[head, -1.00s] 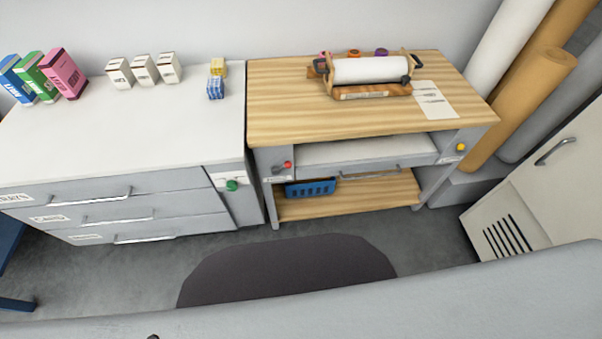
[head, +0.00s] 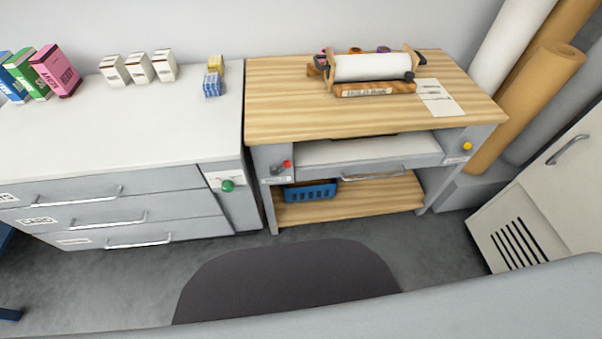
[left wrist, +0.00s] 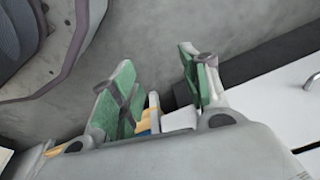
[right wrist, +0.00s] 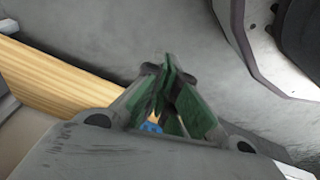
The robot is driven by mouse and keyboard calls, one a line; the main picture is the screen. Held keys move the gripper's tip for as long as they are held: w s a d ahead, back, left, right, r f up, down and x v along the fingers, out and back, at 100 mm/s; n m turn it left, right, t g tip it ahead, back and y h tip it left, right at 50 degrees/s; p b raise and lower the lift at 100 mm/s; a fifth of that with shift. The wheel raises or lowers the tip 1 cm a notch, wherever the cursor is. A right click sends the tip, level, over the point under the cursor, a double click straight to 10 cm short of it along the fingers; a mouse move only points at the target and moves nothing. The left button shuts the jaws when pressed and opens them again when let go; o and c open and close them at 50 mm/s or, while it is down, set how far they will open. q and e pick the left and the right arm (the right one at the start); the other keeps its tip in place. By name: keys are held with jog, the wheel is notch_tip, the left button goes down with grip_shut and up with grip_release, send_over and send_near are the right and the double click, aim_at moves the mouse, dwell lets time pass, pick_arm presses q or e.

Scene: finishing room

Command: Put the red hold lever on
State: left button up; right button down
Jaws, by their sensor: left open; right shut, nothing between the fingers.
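The red hold lever (head: 286,164) is a small red-tipped lever on the left front post of the wooden bench, above a small label. It stands tilted, with its red end to the upper right. My left gripper (left wrist: 165,85) is open in the left wrist view, with green finger pads apart and bare floor beyond. My right gripper (right wrist: 172,75) is shut in the right wrist view, with its green-padded fingers together and nothing between them. Neither gripper shows in the head view, and neither wrist view shows the lever.
The wooden bench (head: 290,115) carries a paper roll (head: 372,67) and a white sheet (head: 438,97). A yellow knob (head: 467,146) is on its right post. A blue basket (head: 311,191) sits on the lower shelf. A green button (head: 227,186) is on the drawer cabinet (head: 110,190). Floor before the bench is clear.

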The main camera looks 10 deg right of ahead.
jog(key=w+a+r+m+t+b, duration=0.1)
jog(key=w+r+b, duration=0.2)
jog(key=r, duration=0.4)
jog(key=w+a+r+m+t+b, duration=0.15)
jog(key=w+r+b, duration=0.25)
jog(key=r, duration=0.4)
pick_arm(q)
jog(key=w+d+r+t+b, duration=0.1)
jog(key=d+r, duration=0.1)
jog(key=r, duration=0.7)
jog(key=w+d+r, duration=0.1)
jog(key=w+r, duration=0.1)
jog(key=r, duration=0.7)
jog(key=s+d+f+h+b, duration=0.1)
jog(key=s+d+f, duration=0.1)
jog(key=d+f, duration=0.1)
jog(key=shift+s+d+g+h, duration=0.3)
jog(key=shift+d+h, duration=0.1)
jog(key=shift+d, duration=0.35)
pick_arm(e)
jog(key=w+a+r+m+t+y, duration=0.3)
jog(key=w+r+m+t+y, duration=0.1)
jog(key=m, duration=0.4)
jog(key=w+a+r+m+t+y, duration=0.3)
jog(key=w+r+m+t+y, duration=0.2)
jog(key=w+m+t+y, duration=0.2)
jog(key=shift+w+m+t, duration=0.75)
jog(key=shift+w+t, duration=0.35)
jog(key=shift+t, duration=0.05)
